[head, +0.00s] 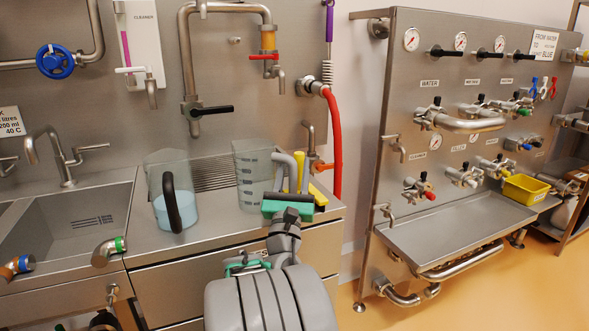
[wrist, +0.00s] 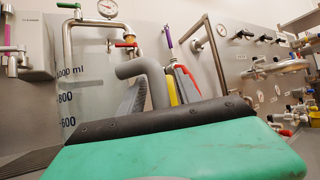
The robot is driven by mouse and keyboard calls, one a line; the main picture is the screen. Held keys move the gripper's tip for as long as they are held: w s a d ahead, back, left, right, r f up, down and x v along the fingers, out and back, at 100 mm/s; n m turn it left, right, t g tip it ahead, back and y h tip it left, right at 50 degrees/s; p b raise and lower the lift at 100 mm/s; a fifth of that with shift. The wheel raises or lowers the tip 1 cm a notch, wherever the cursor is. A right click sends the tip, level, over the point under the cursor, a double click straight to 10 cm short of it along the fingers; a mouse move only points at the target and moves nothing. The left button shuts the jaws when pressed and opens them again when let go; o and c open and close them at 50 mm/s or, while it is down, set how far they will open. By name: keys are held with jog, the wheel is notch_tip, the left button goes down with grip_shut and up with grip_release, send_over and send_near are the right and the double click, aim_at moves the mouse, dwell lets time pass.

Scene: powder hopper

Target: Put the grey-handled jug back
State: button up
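The grey-handled jug (head: 249,178) is clear with dark measuring marks and looks empty. It appears to stand upright on the steel counter, to the right of the black-handled jug. Its grey handle (head: 297,170) faces right, and the handle's lower part is hidden behind my green and black gripper (head: 288,206). In the wrist view the jug's wall (wrist: 85,95) and curved handle (wrist: 150,75) rise just beyond the gripper's dark edge (wrist: 160,118).
The black-handled jug (head: 174,212) holds pale blue liquid, close on the left. A yellow and black item (head: 318,192) lies at the right. A pipe with taps (head: 190,60) stands behind, a red hose (head: 335,130) hangs at right, and a sink (head: 80,215) is at left.

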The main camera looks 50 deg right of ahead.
jog(key=shift+r, duration=0.2)
jog(key=shift+a+f, duration=0.2)
jog(key=shift+f, duration=0.05)
jog(key=b+v, duration=0.5)
jog(key=v, duration=0.6)
jog(key=shift+s+a, duration=0.2)
